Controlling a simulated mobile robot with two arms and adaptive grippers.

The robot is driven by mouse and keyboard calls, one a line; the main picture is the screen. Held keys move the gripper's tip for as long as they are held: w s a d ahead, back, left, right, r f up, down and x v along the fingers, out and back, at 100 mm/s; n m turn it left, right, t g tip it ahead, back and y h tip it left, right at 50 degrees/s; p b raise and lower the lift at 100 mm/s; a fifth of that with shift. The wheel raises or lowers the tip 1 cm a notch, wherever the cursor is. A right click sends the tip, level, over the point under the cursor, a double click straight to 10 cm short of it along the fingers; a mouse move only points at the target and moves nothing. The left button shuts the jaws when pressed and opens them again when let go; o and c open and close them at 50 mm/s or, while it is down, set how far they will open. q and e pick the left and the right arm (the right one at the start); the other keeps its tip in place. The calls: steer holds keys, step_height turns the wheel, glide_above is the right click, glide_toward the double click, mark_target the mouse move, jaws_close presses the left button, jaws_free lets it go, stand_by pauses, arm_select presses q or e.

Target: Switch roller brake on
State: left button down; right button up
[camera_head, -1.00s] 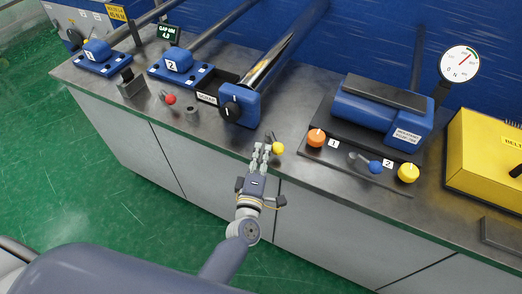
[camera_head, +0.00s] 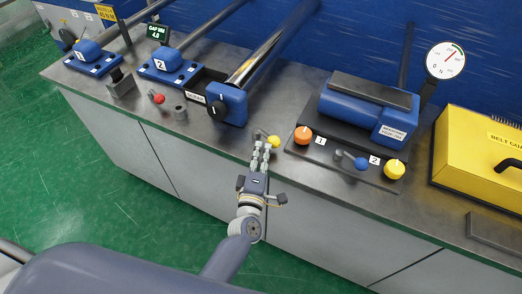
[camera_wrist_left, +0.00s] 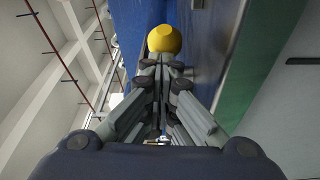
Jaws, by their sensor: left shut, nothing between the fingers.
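A small lever with a yellow ball knob (camera_head: 274,141) stands at the bench's front edge in the head view. The knob points right and slightly toward the front. My left gripper (camera_head: 262,148) is shut and empty, its fingertips just left of and in front of the knob. In the wrist view the yellow knob (camera_wrist_left: 163,39) shows just beyond the fingertips (camera_wrist_left: 165,63); whether they touch it I cannot tell. No readable label names the roller brake. My right gripper is not in view.
A red-knobbed lever (camera_head: 158,99) and a blue-knobbed lever (camera_head: 361,163) stand on the bench (camera_head: 225,150). An orange dial (camera_head: 303,135) is close right of the yellow knob; a yellow dial (camera_head: 394,169) is farther right. A yellow guard box (camera_head: 480,155) stands at far right.

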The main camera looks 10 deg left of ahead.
arm_select(q)
steer(key=shift+w+d+r, duration=0.15)
steer(key=shift+d+r, duration=0.2)
steer(key=shift+d, duration=0.1)
steer(key=shift+s+d+f, duration=0.1)
steer(key=shift+s+f, duration=0.1)
steer(key=shift+s, duration=0.4)
steer(key=s, duration=1.1)
steer(key=shift+a+f, duration=0.25)
steer(key=shift+f, duration=0.15)
